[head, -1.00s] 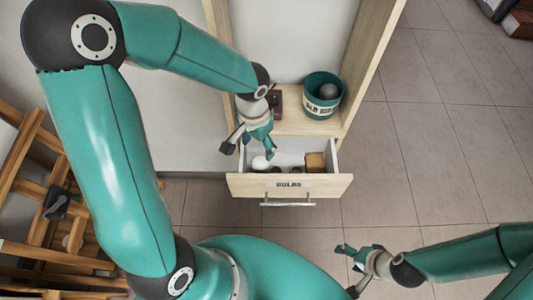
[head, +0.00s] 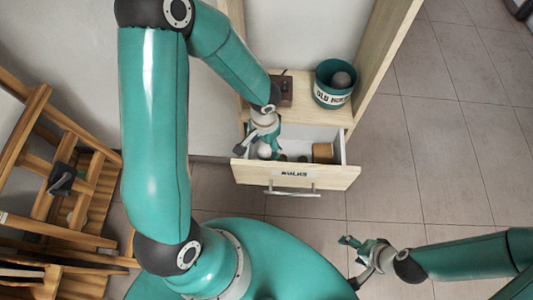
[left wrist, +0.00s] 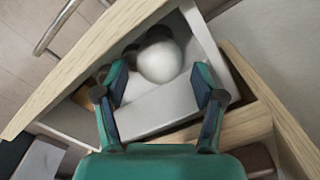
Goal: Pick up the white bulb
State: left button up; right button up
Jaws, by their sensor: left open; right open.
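The white bulb (left wrist: 159,61) lies in the open drawer, near its side wall; in the head view it (head: 265,151) shows at the drawer's left end, partly hidden by my left gripper. My left gripper (head: 259,147) is over the left end of the drawer. In the left wrist view its two fingers (left wrist: 158,88) are spread apart, with the bulb beyond and between the fingertips. I cannot tell whether they touch it. My right gripper (head: 352,258) is open and empty, well away to the lower right.
The drawer (head: 320,177) has a label and a metal handle (head: 293,192). It also holds a brown box (head: 323,153) and small dark items. A teal bucket (head: 333,94) stands on the shelf above. A wooden rack (head: 60,180) is at the left. The tiled floor at right is clear.

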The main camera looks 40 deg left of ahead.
pick_arm(q)
notch_tip(320, 180, down, 5)
jog(key=shift+r+b, duration=0.2)
jog(key=shift+b, duration=0.1)
jog(key=c, duration=0.9)
jog(key=shift+r, duration=0.1)
jog(key=shift+c, duration=0.2)
